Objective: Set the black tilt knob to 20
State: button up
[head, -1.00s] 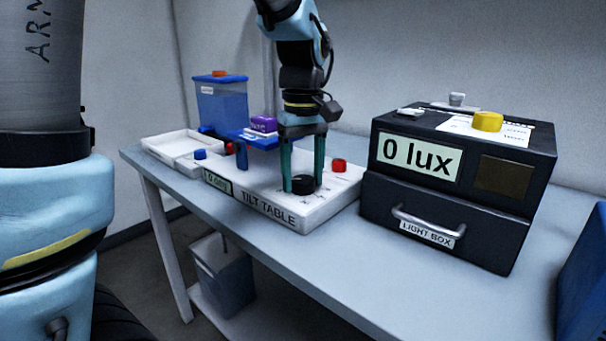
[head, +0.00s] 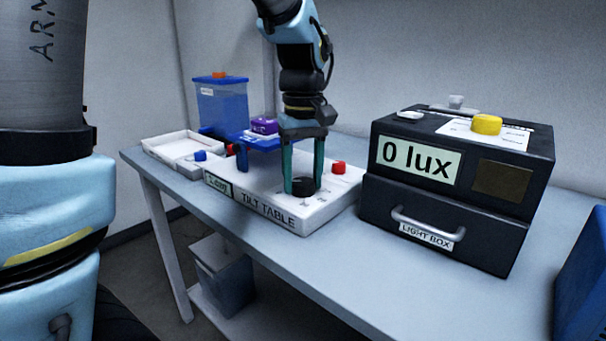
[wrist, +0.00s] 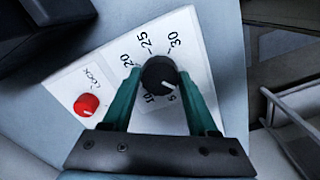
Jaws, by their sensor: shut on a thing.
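The black tilt knob (head: 303,187) sits on the front right of the white tilt table (head: 318,208). My gripper (wrist: 159,74) points down with its two teal fingers shut on the sides of the knob (wrist: 158,70). In the wrist view the knob's white pointer mark faces the lower right, near the printed 5. The numbers 10, 20, 25 and 30 show around it; the left finger covers the stretch between 10 and 20. The small display (head: 218,185) on the table's front is too blurred to read surely.
A red lock knob (wrist: 87,104) stands beside the black knob. The blue platform (head: 270,143) carries a purple block (head: 264,126) behind my gripper. A black light box (head: 440,200) reading 0 lux stands to the right. A white tray (head: 180,150) lies left.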

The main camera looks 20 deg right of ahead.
jog(key=m+p, duration=0.2)
jog(key=m, duration=0.2)
jog(key=shift+r, duration=0.15)
jog(key=m+p, duration=0.2)
jog(key=m, duration=0.2)
jog(key=shift+m, duration=0.4)
jog(key=m+p, duration=0.2)
jog(key=m, duration=0.2)
jog(key=shift+m, duration=0.3)
jog(key=m+p, duration=0.3)
jog(key=m, duration=0.1)
jog(key=m+p, duration=0.3)
jog(key=m, duration=0.2)
jog(key=m+p, duration=0.4)
jog(key=shift+r+m, duration=0.1)
jog(key=shift+m, duration=0.2)
jog(key=m+p, duration=0.4)
jog(key=shift+f+m+p, duration=0.2)
jog(key=shift+m+p, duration=1.15)
jog(key=shift+m, duration=0.35)
